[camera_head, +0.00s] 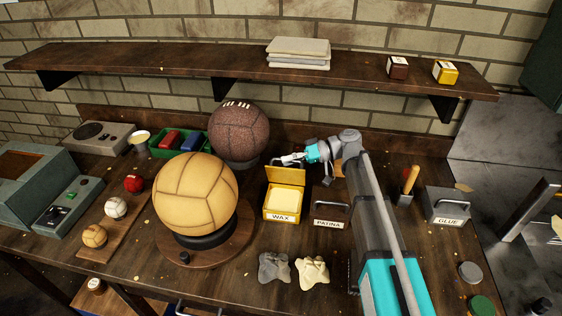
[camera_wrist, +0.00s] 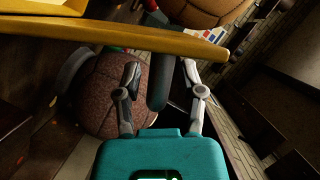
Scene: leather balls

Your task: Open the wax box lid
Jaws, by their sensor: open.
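The yellow wax box (camera_head: 282,216) stands on the bench with a WAX label on its front. Its lid (camera_head: 287,174) is raised at the back, and pale wax (camera_head: 286,200) shows inside. My gripper (camera_head: 290,159) is just behind the raised lid's upper edge. In the wrist view the lid (camera_wrist: 110,37) crosses the top as a yellow slab. Its dark handle (camera_wrist: 158,88) hangs between the fingers of my gripper (camera_wrist: 161,70), which are spread apart. I cannot tell whether either finger touches the handle.
The closed patina box (camera_head: 330,224) stands to the right, partly behind my arm. A tan ball (camera_head: 196,195) on a stand is at left, and a brown ball (camera_head: 238,134) is behind. The shelf (camera_head: 200,68) runs above. Two cloths (camera_head: 311,271) lie in front.

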